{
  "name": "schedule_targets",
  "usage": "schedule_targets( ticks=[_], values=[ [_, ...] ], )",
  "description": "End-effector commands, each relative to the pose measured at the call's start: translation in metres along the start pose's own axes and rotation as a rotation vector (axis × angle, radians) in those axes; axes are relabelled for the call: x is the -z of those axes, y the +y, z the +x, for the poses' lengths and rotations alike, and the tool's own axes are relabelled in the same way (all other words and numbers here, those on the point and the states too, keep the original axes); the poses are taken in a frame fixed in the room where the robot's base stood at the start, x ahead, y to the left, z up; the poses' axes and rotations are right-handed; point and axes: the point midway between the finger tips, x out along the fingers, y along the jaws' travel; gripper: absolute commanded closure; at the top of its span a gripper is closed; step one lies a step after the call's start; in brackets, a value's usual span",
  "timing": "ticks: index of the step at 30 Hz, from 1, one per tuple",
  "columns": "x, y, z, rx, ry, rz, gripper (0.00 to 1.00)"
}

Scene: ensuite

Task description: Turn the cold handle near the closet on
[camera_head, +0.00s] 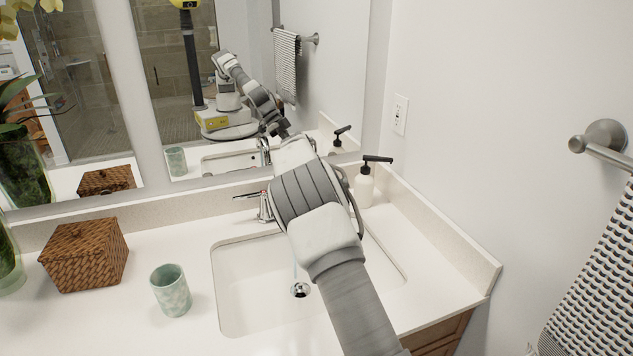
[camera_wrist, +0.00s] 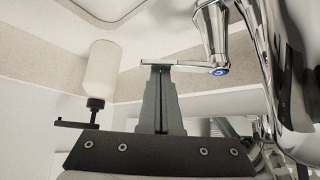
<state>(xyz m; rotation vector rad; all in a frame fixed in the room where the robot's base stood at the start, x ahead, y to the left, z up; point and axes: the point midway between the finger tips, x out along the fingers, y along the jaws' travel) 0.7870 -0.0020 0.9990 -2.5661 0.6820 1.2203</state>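The chrome cold handle (camera_wrist: 192,67) shows in the wrist view, with a blue dot at its hub and its lever pointing left. My gripper (camera_wrist: 160,72) has its fingers together, with the tips at the lever; I cannot tell whether they touch it. Nothing is visibly held between them. In the head view my arm hides the gripper and the cold handle. The left part of the faucet (camera_head: 265,206), with a red-marked lever, shows beside my arm. A thin pale streak shows above the drain (camera_head: 300,290) in the sink (camera_head: 235,290).
A white soap dispenser (camera_head: 364,186) with a black pump stands behind my arm at the right; it also shows in the wrist view (camera_wrist: 102,68). A green cup (camera_head: 171,290) and a wicker box (camera_head: 85,255) stand left of the sink. A towel (camera_head: 600,290) hangs at right.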

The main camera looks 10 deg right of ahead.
Motion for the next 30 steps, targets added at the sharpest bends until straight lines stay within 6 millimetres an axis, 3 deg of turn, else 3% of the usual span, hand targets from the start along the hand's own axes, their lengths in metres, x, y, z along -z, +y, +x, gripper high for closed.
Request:
schedule_targets(
  ticks=[10, 30],
  values=[
    [-0.0101, -0.0004, -0.006, 0.003, -0.002, -0.001, 1.0],
    [-0.0109, -0.0004, -0.0084, 0.003, -0.002, -0.002, 1.0]
  ],
)
